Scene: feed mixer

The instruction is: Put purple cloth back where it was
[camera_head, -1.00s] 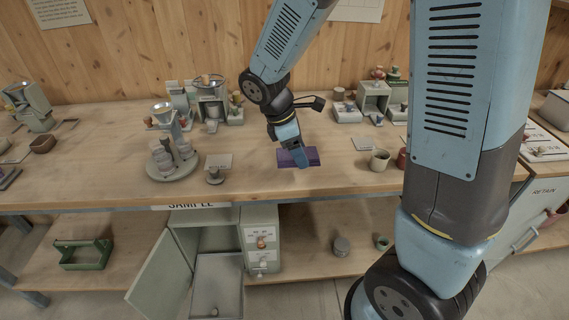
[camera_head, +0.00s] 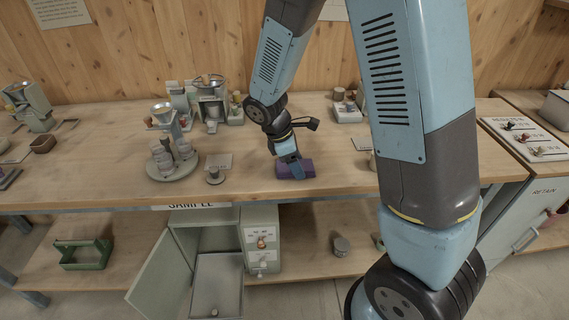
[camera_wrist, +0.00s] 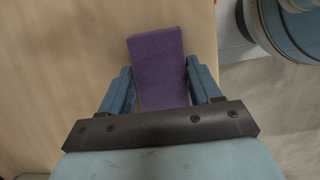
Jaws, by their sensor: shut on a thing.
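The purple cloth (camera_head: 309,168) is a flat, folded block at the front part of the workbench top, right of the middle. My gripper (camera_head: 293,170) is over it, pointing down, and is shut on it. In the wrist view the cloth (camera_wrist: 157,58) sits between the two blue fingers of my gripper (camera_wrist: 160,88) and reaches out past them. Its near end is hidden by the gripper body. I cannot tell whether the cloth touches the bench top or is slightly above it.
Left of the cloth stand a small weight-like item (camera_head: 214,176), a card (camera_head: 218,161) and a round stand with jars (camera_head: 173,165). Below, a grey sample cabinet (camera_head: 205,216) has its door open. A green tray (camera_head: 82,254) is on the lower shelf.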

